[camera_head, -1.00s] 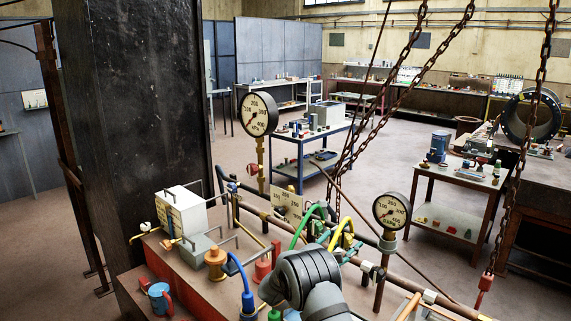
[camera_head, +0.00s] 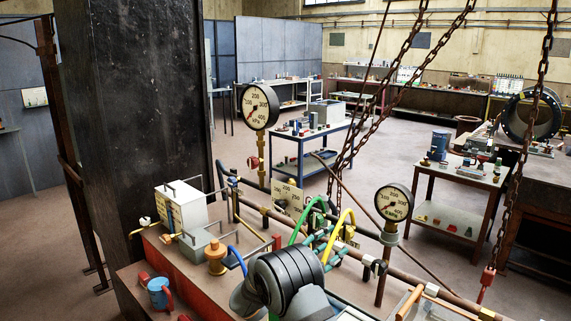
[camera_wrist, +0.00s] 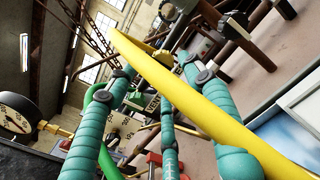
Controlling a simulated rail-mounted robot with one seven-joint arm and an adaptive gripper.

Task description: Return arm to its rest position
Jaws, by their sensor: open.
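My arm, grey with thick black rings, reaches in from the bottom of the head view over the workbench. My gripper (camera_head: 325,242) has teal fingers with black joints, spread apart among the coloured hoses. In the wrist view my gripper (camera_wrist: 158,80) is open with nothing held. A yellow hose (camera_wrist: 180,88) crosses diagonally close to the camera, over the fingers; I cannot tell whether they touch. The yellow hose (camera_head: 342,228) and the green hose (camera_head: 303,222) arch beside the fingers in the head view. A green hose (camera_wrist: 92,98) also curves by the left finger in the wrist view.
Two pressure gauges, left (camera_head: 259,106) and right (camera_head: 394,202), stand on the pipework. A blue hose (camera_head: 238,260) lies left of my arm. Hanging chains (camera_head: 410,80) and a red hook (camera_head: 487,281) are at right. A dark column (camera_head: 135,120) rises at left.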

